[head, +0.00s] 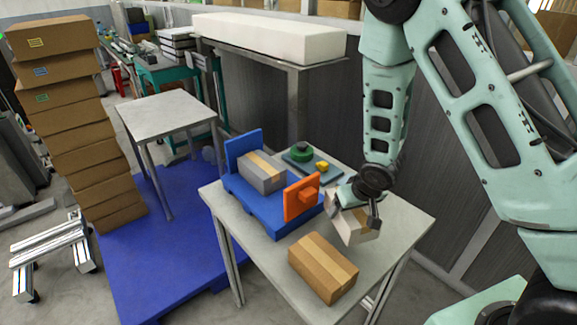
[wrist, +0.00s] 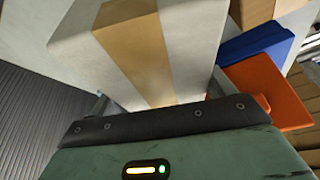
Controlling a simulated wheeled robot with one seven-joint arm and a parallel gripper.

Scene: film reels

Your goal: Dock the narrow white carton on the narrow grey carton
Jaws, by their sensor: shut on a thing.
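The narrow white carton (head: 352,224) with a tan tape strip is in my gripper (head: 358,197), tilted, above the right part of the table. It fills the upper middle of the wrist view (wrist: 190,50), and my gripper (wrist: 165,105) is shut on it. The narrow grey carton (head: 262,173) with tan tape lies in a blue fixture (head: 262,208), between an upright blue plate (head: 244,146) and an orange plate (head: 301,199). My gripper is to the right of the grey carton, beyond the orange plate. The carton's far side is hidden.
A brown carton (head: 323,267) lies at the table's (head: 393,228) front. A board with a green round part (head: 301,154) and a yellow part lies behind the fixture. A small empty table (head: 165,115) stands at left, near a tall stack of brown boxes (head: 75,130).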

